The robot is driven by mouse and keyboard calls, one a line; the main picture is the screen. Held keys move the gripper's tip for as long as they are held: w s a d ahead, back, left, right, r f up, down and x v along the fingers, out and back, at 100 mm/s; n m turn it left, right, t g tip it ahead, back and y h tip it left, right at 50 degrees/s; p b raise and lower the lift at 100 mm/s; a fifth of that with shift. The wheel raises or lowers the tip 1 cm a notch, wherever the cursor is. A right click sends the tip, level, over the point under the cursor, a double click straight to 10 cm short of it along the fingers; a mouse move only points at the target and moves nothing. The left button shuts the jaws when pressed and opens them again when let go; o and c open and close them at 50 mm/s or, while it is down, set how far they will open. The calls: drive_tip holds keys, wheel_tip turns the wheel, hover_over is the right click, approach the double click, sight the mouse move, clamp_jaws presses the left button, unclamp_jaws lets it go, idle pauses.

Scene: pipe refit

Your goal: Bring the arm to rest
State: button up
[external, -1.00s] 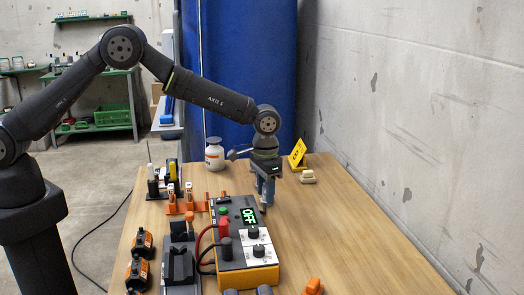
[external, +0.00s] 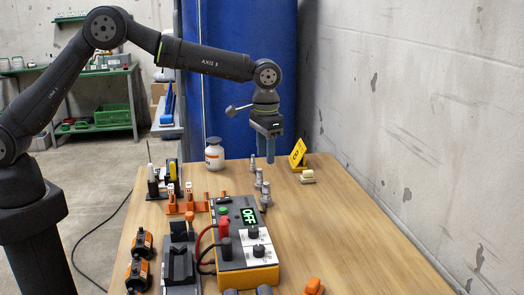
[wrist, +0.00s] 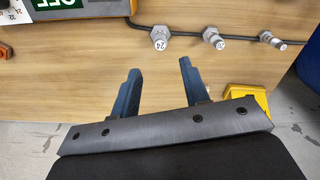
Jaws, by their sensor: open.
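My gripper (external: 264,149) is raised above the far part of the wooden table (external: 340,240), its fingers pointing down. In the wrist view its two blue fingers (wrist: 158,85) are apart with nothing between them. Several grey pipe fittings stand in a row below it: a near one (external: 265,197), a middle one (external: 258,178) and a far one (external: 252,164). In the wrist view they carry white number labels, with "24" on the leftmost fitting (wrist: 160,38), and a dark line runs along them. The gripper touches none of them.
A yellow control box (external: 245,245) with a green "OFF" display stands at the front. Orange clamps (external: 186,201), a white bottle (external: 214,154), a yellow sign (external: 297,153) and a cream block (external: 307,176) are around the table. The right side of the table is mostly clear.

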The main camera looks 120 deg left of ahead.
sight(266, 186)
idle(0.4)
wheel_tip(266, 186, down, 12)
drive_tip(key=shift+f, duration=0.1)
wheel_tip(266, 186, up, 3)
drive_tip(key=shift+f, duration=0.15)
drive_tip(key=shift+r, duration=0.5)
drive_tip(key=shift+f, duration=0.1)
